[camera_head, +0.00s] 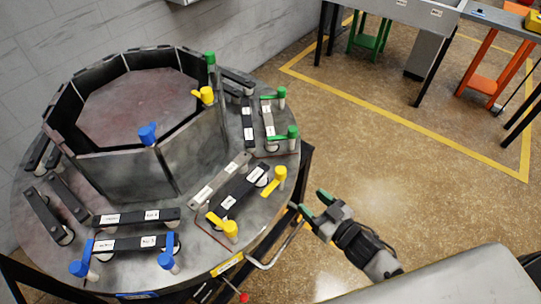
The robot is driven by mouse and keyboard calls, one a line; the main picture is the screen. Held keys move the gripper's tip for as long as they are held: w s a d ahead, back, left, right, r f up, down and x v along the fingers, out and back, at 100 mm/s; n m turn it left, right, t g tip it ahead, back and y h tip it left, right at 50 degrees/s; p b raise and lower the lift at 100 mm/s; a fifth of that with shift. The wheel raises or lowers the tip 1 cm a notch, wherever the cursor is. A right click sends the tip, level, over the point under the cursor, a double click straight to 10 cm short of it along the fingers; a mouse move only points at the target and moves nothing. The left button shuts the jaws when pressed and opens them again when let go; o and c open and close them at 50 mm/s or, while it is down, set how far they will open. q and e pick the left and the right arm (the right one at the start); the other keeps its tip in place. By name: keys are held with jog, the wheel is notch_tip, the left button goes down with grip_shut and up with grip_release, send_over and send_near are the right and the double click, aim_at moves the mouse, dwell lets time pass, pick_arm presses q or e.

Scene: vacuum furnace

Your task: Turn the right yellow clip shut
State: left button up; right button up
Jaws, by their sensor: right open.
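The right yellow clip (276,181) stands at the upper right end of a black bar (241,190) on the round metal furnace top. Its lever points down and left. The left yellow clip (225,226) sits at the bar's lower left end, with its lever pointing up and left. My right gripper (316,204) has green fingertips, spread apart and empty. It is off the furnace rim, to the right of and a little below the right yellow clip, not touching it. My left gripper is not in view.
Green clips (292,133) stand behind the right yellow clip, and blue clips (167,261) at the front left. An upright octagonal wall (120,172) rises from the furnace top. A metal handle (276,253) juts from the rim.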

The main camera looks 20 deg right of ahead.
aim_at(285, 174)
jog(key=shift+n+y, duration=0.3)
jog(key=shift+y, duration=0.3)
jog(key=w+a+r, duration=0.1)
jog(key=w, duration=0.2)
jog(key=w+a+r+p, duration=0.1)
jog(key=w+a, duration=0.1)
jog(key=w, duration=0.1)
jog(key=w+a+r, duration=0.1)
jog(key=w+a, duration=0.1)
jog(key=w, duration=0.1)
jog(key=shift+w+a+p, duration=0.15)
jog(key=shift+a+p, duration=0.05)
jog(key=shift+p, duration=0.1)
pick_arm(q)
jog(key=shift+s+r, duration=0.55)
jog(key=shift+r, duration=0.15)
pick_arm(e)
jog(key=shift+w+a, duration=0.3)
jog(key=shift+w, duration=0.2)
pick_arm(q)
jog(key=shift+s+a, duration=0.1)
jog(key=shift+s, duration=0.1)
pick_arm(e)
grip_shut()
